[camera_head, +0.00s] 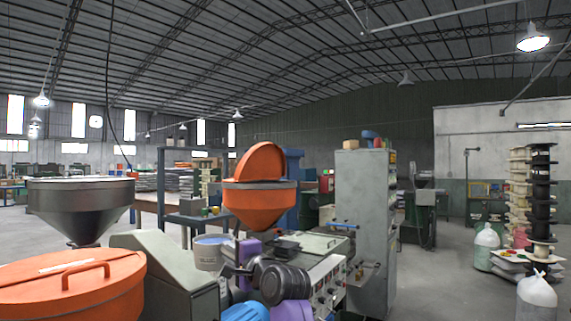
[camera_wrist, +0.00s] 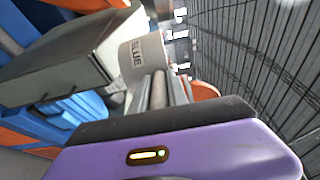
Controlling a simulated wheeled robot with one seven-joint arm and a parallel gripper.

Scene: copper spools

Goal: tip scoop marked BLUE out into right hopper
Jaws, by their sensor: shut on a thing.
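The scoop marked BLUE (camera_head: 208,256) is a pale grey cup held roughly upright, with a bluish top. In the wrist view its label (camera_wrist: 138,58) reads "BLUE". My gripper (camera_head: 229,266) is shut on the scoop at its right side; the exact grip is partly hidden. In the wrist view the gripper fingers (camera_wrist: 160,90) reach to the scoop. The rightmost hopper (camera_head: 258,205) is an orange cone with its round lid (camera_head: 262,162) tilted up. It stands behind and to the right of the scoop, and the scoop is lower than its rim.
A steel hopper (camera_head: 80,205) stands at the left. A large orange lid with a handle (camera_head: 75,278) covers the front left. A grey sloped machine housing (camera_head: 165,270) is close left of the scoop. A tall grey cabinet (camera_head: 362,220) stands right of the orange hopper.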

